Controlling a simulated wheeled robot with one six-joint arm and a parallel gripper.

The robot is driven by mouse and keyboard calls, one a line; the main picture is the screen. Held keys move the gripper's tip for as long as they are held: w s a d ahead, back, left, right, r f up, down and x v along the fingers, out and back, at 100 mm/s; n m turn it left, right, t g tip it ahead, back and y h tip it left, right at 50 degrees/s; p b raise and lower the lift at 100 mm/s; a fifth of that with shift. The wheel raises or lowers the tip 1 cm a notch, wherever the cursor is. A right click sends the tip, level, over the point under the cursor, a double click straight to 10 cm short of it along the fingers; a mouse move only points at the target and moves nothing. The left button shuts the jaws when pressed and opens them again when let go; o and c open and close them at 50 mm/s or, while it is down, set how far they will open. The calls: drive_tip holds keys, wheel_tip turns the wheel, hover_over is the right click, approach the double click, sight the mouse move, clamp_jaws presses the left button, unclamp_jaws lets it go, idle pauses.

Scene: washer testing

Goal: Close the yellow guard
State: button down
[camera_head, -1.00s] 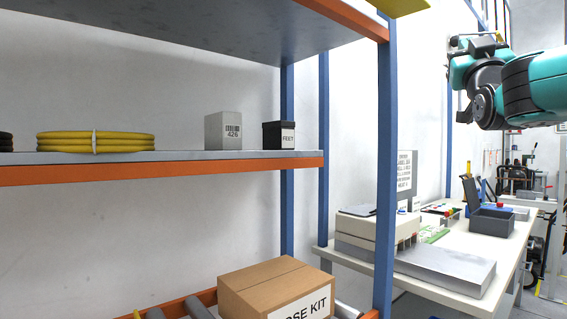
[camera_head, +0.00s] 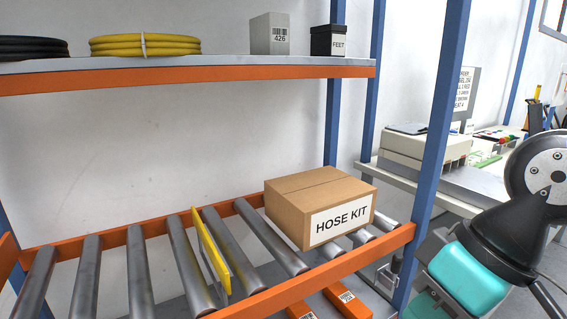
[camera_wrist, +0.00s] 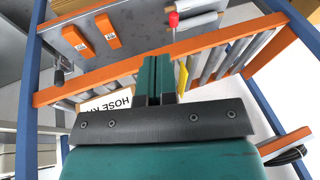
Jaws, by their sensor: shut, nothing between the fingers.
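The yellow guard (camera_head: 213,252) is a thin yellow plate standing on edge among the steel rollers of the lower shelf, left of the cardboard box, in the head view. A small strip of it shows in the wrist view (camera_wrist: 182,77), just right of my fingers. My gripper (camera_wrist: 154,66) is shut and empty in the wrist view, its teal fingers together. They overlap the orange front rail of the roller shelf in the picture; the distance to the guard is unclear. In the head view my arm is at the right edge, and the fingertips are out of frame.
A cardboard HOSE KIT box (camera_head: 305,200) sits on the rollers right of the guard. A blue post (camera_head: 440,130) stands between my arm and the shelf. Orange blocks (camera_head: 347,299) lie below the rollers. Hoses (camera_head: 145,45) and small boxes stand on the upper shelf.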

wheel_tip(320, 180, up, 12)
drive_tip(key=s+g+p, duration=0.1)
drive_tip(key=s+p, duration=0.1)
drive_tip(key=p, duration=1)
drive_tip(key=shift+s+p, duration=0.25)
drive_tip(key=shift+p, duration=0.05)
drive_tip(key=c, duration=1.6)
unclamp_jaws()
drive_tip(key=shift+r, duration=0.15)
drive_tip(key=shift+o, duration=1.3)
drive_tip(key=shift+d, duration=0.1)
